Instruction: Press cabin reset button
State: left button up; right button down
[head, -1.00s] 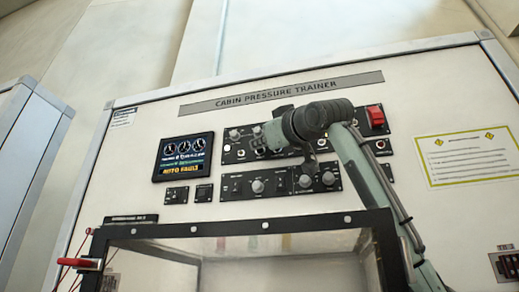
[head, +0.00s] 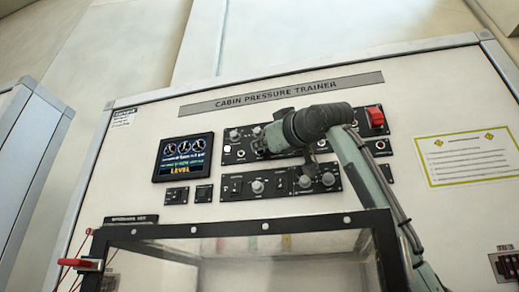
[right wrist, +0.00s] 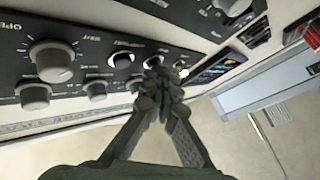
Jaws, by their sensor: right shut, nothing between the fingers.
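The cabin pressure trainer panel (head: 305,230) stands upright in front of me. Its upper black control strip (head: 232,158) carries knobs and round buttons, one a white round button (head: 228,148) at the left end. The label of the reset button is too small to read. My right gripper (head: 258,147) is shut and empty in front of this strip, its tips just right of the white button. In the right wrist view the shut fingertips (right wrist: 158,88) are close to a row of round buttons (right wrist: 123,60) and partly hide one; contact cannot be told. My left gripper is not in view.
A display (head: 183,157) at left reads LEVEL in yellow. A red guarded switch (head: 375,116) is at the strip's right end. A lower strip (head: 240,187) holds more knobs. A clear, black-framed box (head: 240,229) juts out below. A blue-grey cabinet (head: 25,150) stands at left.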

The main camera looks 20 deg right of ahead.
jog(key=shift+w+d, duration=0.1)
jog(key=shift+w, duration=0.05)
dwell(0.4)
jog(key=shift+s+a+f, duration=0.15)
jog(key=shift+s+a, duration=0.3)
jog(key=shift+s, duration=0.2)
jog(key=shift+b, duration=0.3)
jog(key=shift+s+a+b, duration=0.2)
jog(key=shift+s+a, duration=0.25)
jog(key=shift+s, duration=0.25)
jog(key=shift+s+a+b, duration=0.15)
jog(key=shift+s+a, duration=0.3)
jog(key=shift+s, duration=0.3)
jog(key=shift+s+a+b, duration=0.2)
jog(key=shift+s+a, duration=0.25)
jog(key=shift+s, duration=0.25)
